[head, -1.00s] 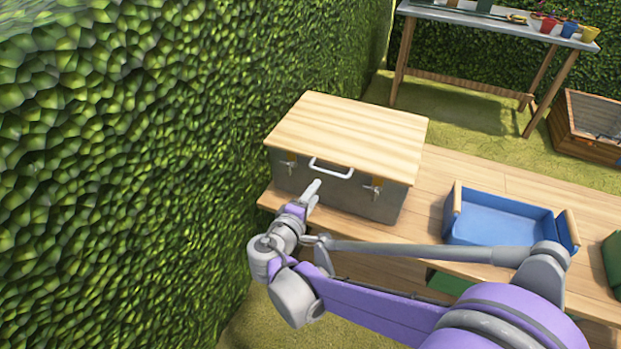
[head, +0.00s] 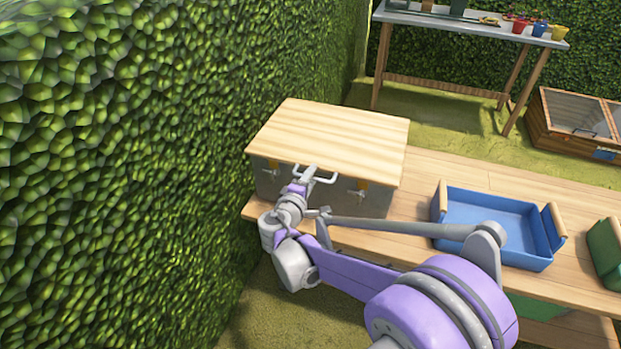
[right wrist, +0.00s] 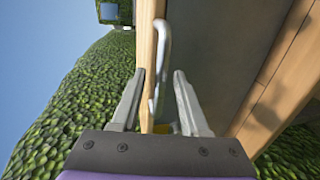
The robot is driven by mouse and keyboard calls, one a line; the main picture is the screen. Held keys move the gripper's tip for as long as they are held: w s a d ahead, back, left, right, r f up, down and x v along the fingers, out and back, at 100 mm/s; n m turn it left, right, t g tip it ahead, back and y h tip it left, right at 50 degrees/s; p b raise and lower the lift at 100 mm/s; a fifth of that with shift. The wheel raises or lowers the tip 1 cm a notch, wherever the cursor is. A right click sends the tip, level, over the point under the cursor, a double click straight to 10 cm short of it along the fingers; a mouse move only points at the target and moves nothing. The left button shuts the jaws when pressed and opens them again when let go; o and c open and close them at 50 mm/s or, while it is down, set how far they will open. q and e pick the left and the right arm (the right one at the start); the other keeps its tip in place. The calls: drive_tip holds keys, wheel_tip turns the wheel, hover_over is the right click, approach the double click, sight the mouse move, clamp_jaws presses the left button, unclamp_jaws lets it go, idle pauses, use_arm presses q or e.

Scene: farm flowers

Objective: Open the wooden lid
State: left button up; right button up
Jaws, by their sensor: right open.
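The wooden lid (head: 330,132) lies closed on a grey metal box (head: 340,193) on the wooden bench. A white handle (head: 318,175) sticks out from the lid's front edge. My right gripper (head: 310,172) is at the handle, open. In the right wrist view the lid's edge (right wrist: 148,60) and the handle (right wrist: 163,60) stand between the two spread fingers of the gripper (right wrist: 158,100). I cannot tell whether a finger touches the handle. My left gripper is not in view.
A blue tray (head: 493,257) with wooden ends stands right of the box on the bench (head: 440,172). A green container (head: 604,250) is at the far right. A tall hedge (head: 130,160) rises close on the left. A table (head: 450,22) with pots stands behind.

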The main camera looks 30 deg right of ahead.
clamp_jaws()
idle(1.4)
